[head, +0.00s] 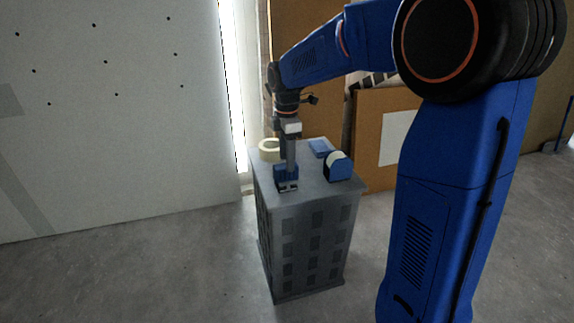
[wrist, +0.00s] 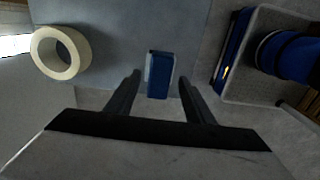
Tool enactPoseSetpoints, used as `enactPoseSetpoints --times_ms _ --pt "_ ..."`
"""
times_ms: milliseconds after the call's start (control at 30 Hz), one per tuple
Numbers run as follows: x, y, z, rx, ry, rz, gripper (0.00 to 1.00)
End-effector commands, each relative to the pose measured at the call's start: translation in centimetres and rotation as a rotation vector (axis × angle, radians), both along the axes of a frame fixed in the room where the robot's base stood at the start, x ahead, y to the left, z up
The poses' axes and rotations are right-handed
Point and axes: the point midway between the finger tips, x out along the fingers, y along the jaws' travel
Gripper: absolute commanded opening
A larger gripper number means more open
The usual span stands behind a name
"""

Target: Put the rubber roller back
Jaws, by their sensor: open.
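My gripper (wrist: 158,88) is open, pointing down over the left front of a grey cabinet's top. In the wrist view a small blue block with a pale left side (wrist: 160,75) lies between and just beyond the fingertips, with gaps on both sides. In the head view my gripper (head: 287,182) partly hides it. A rounded blue piece with a pale face (head: 338,165) stands at the right of the top. A flat blue piece (head: 320,148) lies behind. I cannot tell for certain which blue piece is the rubber roller.
A cream ring like a tape roll (head: 270,150) lies at the back left of the cabinet (head: 308,240); it also shows in the wrist view (wrist: 60,52). A pale dotted panel (head: 110,110) stands at left. Brown boards lean behind. The floor around the cabinet is clear.

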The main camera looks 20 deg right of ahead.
Motion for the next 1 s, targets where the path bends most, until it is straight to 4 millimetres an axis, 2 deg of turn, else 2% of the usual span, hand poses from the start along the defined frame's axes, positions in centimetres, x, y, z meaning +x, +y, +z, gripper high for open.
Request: enactPoseSetpoints --times_ms 100,333,500,733,867,1000 --pt "0.1 0.0 2.5 0.001 -0.004 0.0 0.48" --pt "0.1 0.0 6.4 0.0 -0.003 0.0 0.48" --pt "0.0 0.0 7.9 0.0 -0.002 0.0 0.48" --pt "-0.3 -0.1 8.6 0.0 -0.003 -0.01 0.48" --pt "-2.1 -0.6 9.1 0.004 -0.025 -0.082 0.48" --pt "-6.0 -1.6 9.8 0.016 -0.069 -0.246 0.48"
